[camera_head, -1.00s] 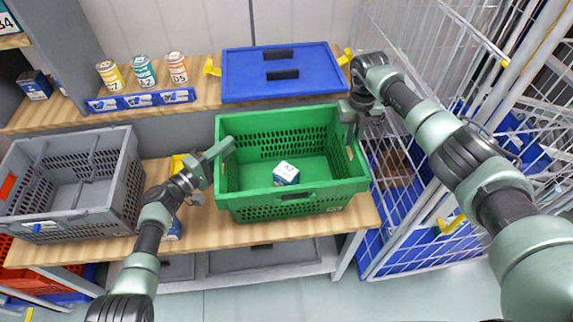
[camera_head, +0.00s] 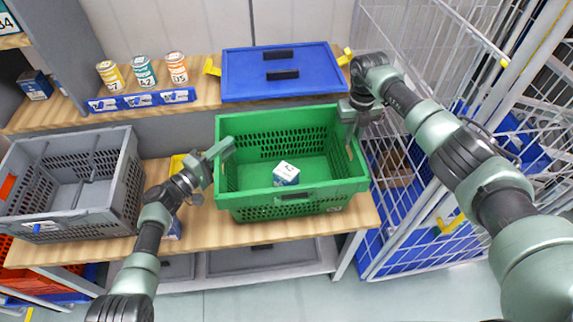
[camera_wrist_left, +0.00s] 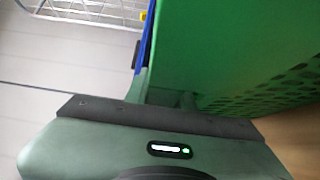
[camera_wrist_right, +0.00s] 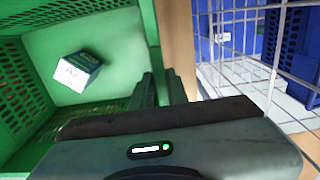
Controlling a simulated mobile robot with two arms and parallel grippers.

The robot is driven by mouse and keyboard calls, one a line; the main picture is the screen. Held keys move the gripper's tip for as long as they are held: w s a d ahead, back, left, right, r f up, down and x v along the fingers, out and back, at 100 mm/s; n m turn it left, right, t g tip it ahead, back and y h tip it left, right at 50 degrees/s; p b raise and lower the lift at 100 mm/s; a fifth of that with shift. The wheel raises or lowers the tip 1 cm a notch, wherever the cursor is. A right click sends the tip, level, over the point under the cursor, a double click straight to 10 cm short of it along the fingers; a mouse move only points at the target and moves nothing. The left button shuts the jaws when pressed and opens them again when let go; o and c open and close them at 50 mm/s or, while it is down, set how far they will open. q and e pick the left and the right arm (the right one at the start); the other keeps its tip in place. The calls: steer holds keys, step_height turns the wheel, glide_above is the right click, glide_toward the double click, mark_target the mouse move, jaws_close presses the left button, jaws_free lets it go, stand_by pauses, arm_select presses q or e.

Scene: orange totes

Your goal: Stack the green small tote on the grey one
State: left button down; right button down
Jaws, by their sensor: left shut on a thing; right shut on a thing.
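The green small tote (camera_head: 327,195) stands on the wooden bench, right of the grey tote (camera_head: 128,190). A small white and blue box (camera_head: 286,174) lies inside the green tote; it also shows in the right wrist view (camera_wrist_right: 77,71). The grey tote looks empty. My left gripper (camera_head: 222,152) is shut on the green tote's left wall; that wall fills much of the left wrist view (camera_wrist_left: 235,50). My right gripper (camera_head: 349,112) is shut on the green tote's right wall near its back corner. The fingertips are partly hidden by the walls.
A blue lid or tote (camera_head: 250,75) and several cans (camera_head: 143,72) stand on the shelf behind. A wire cage (camera_head: 420,215) with blue parts stands close on the right. A yellow item (camera_head: 178,163) lies between the totes, partly behind my left arm.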

steer(key=shift+w+r+p, duration=0.15)
steer(key=shift+r+p, duration=0.3)
step_height(320, 180, up, 4)
steer(key=p, duration=0.4)
steer(key=shift+a+r, duration=0.1)
stand_by(0.5)
